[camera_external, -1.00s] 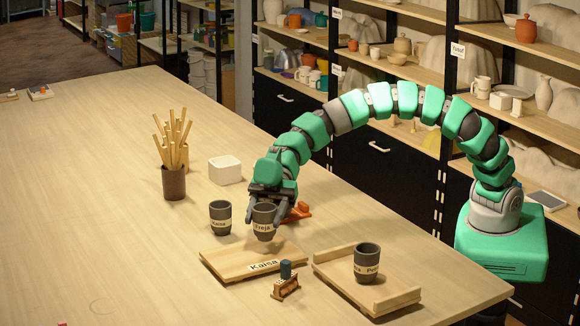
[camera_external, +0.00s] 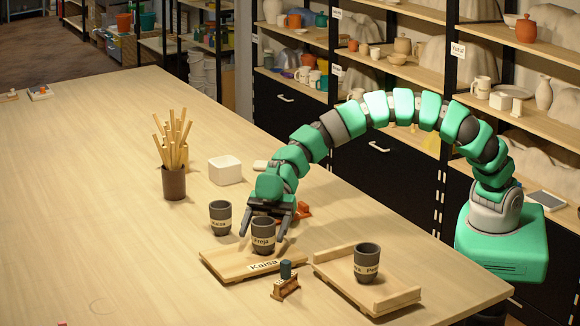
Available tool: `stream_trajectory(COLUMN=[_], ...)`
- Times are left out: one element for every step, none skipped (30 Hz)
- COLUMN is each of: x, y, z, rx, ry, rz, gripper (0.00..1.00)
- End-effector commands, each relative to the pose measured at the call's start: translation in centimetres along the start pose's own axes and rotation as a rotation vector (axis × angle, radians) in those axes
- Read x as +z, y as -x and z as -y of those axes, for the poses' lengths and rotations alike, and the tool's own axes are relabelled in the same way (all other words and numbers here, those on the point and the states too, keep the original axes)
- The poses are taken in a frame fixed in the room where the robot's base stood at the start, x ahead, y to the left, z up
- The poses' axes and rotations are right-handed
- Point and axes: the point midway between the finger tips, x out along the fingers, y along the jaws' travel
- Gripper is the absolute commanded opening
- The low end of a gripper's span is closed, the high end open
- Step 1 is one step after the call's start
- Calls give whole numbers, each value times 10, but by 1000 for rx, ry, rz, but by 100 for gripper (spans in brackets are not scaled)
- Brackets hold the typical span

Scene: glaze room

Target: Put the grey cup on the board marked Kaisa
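A dark grey cup (camera_external: 263,238) with a light label that seems to read Freja stands upright on the wooden board marked Kaisa (camera_external: 222,262). My gripper (camera_external: 263,234) is at this cup, one finger on each side. The fingers look spread, with a small gap to the cup's walls. A second dark grey cup (camera_external: 220,215), its small label hard to read, stands on the table just behind and left of the board.
A small stamp-like object (camera_external: 285,282) stands at the front right of the Kaisa board. A pot of wooden sticks (camera_external: 173,182) and a white block-like container (camera_external: 225,170) stand farther back. An orange object (camera_external: 304,211) lies behind my gripper.

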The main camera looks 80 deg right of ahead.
Motion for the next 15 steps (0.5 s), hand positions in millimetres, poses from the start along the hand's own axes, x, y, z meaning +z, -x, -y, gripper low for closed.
stream_trajectory(x=[0,0,0,0,0,-1,-1,-2,-3,-3,-2,-2,-2,-1,-1], y=[0,0,0,0,0,0,0,1,1,3,7,13,18,23,31], z=[0,0,0,0,0,0,0,0,0,0,-1,-1,-1,-1,-1], rx=[0,0,0,0,0,0,0,0,0,0,1,2,2,2,3], ry=[0,0,0,0,0,0,0,-1,-1,-1,-1,-2,-2,-2,-3], rz=[0,0,0,0,0,0,0,0,0,0,-1,-2,-2,-1,-2], gripper=[73,73,73,73,73,73,73,73,73,73,73,73,73,73,73])
